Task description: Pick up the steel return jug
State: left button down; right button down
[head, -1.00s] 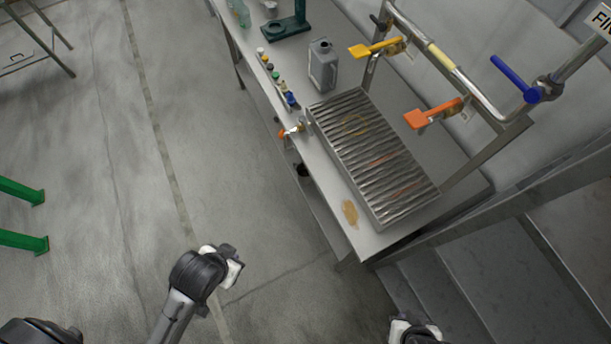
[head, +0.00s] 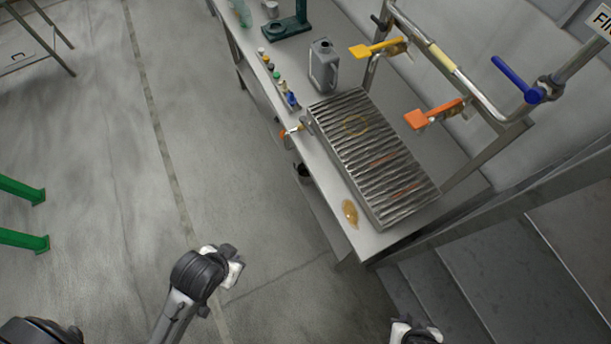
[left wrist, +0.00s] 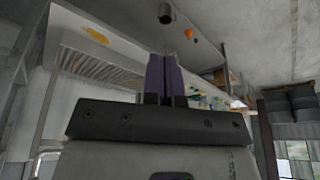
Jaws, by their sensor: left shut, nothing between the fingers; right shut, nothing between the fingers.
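The jug (head: 303,173), a small dark-mouthed steel vessel, shows at the left side of the bench below the drain tap, partly hidden by the bench edge. It seems also to show at the top of the left wrist view (left wrist: 166,13). My left gripper (left wrist: 165,75) is shut and empty in that view, with its purple-grey fingers together, apart from the jug. In the head view the left wrist (head: 232,270) hangs over the floor, left of the bench. My right gripper (head: 415,330) is shut and empty at the bottom edge, mostly cut off.
The steel bench (head: 410,232) carries a ribbed tray (head: 375,160), a grey can (head: 323,66), several small bottles, a green stand (head: 286,28) and an amber spill (head: 350,213). An orange-handled tap (head: 291,132) juts left. Pipes with coloured levers stand behind.

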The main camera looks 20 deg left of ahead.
dwell(0.3)
pick_arm(q)
jog(key=c, duration=0.6)
grip_release()
jog(key=shift+a, duration=0.15)
